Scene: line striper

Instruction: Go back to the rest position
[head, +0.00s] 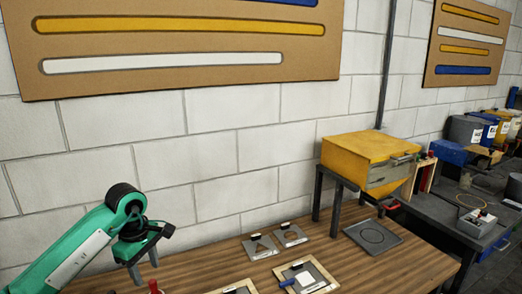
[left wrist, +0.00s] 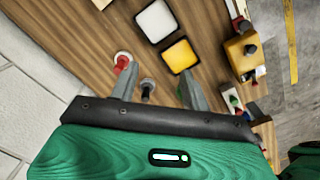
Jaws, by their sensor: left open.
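My left gripper (head: 143,268) is at the lower left of the head view, with its green arm coming in from the left edge. Its two fingers point down and stand apart, with nothing between them that it holds. In the left wrist view, the left gripper (left wrist: 157,88) is open above the wooden table (left wrist: 90,60). A red-topped piece (left wrist: 122,62) and a dark knob (left wrist: 147,88) show near the fingers there. My right gripper shows in neither view.
White (left wrist: 156,21) and yellow (left wrist: 179,56) square trays lie beyond the fingers. Several stencil plates, one with a blue-handled tool, lie on the table. A yellow box (head: 365,150) on dark legs stands at its far right. The block wall (head: 100,165) rises behind.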

